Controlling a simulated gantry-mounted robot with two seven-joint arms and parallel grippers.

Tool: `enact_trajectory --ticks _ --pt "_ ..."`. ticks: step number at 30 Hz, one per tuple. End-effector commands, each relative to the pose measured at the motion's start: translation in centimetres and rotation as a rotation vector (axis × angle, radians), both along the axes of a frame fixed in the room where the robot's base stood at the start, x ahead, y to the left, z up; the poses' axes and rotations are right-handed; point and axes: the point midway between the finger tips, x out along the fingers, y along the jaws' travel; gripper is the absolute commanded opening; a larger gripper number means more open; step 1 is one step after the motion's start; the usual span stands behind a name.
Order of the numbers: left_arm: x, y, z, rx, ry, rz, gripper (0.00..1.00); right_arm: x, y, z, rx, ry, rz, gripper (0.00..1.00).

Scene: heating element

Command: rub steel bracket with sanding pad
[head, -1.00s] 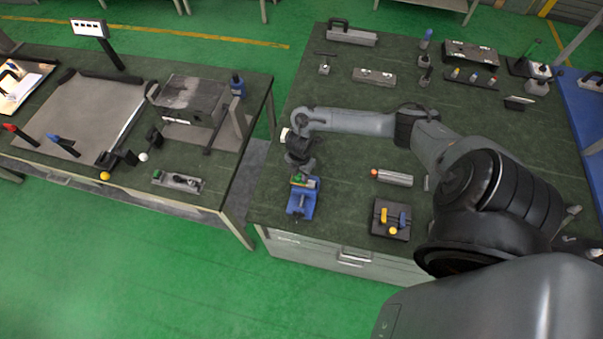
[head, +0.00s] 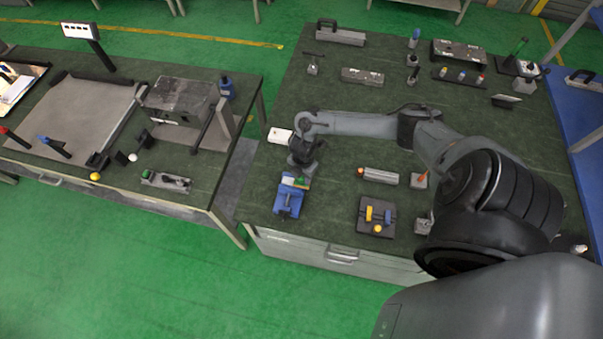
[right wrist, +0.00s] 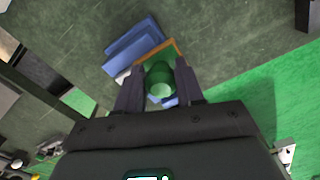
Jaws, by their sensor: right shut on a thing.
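A blue vise (head: 287,202) stands near the front left edge of the right-hand bench; its blue parts also show in the right wrist view (right wrist: 132,45). My right gripper (head: 302,172) is at the vise's upper right side. In the right wrist view its fingers (right wrist: 160,92) are shut on the green knob of the sanding pad (right wrist: 159,78). The pad has an orange-brown edge and lies over or against the vise top. I cannot tell whether it touches metal. The steel bracket is not clearly seen, being hidden by the pad and gripper. My left gripper is out of view.
A black block with yellow and blue parts (head: 376,216) and a grey cylinder with an orange tip (head: 379,175) stand to the right. The bench's front edge is close to the vise. A gap separates the left bench (head: 60,100).

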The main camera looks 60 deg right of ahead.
Motion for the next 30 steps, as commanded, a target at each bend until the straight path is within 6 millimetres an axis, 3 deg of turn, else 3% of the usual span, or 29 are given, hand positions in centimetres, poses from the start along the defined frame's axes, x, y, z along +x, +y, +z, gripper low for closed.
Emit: enact_trajectory --ticks 3,18,24,30 --pt "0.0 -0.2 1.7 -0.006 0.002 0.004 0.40 0.0 -0.1 3.0 -0.003 -0.003 0.003 0.04" --pt "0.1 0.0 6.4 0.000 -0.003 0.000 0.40 -0.2 -0.2 7.1 -0.003 -0.001 -0.004 0.04" --pt "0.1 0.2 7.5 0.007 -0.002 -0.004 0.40 -0.2 -0.2 8.2 -0.002 -0.001 -0.004 0.04" --pt "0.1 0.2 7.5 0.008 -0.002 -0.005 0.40 -0.2 -0.2 8.2 -0.002 -0.001 -0.005 0.04"
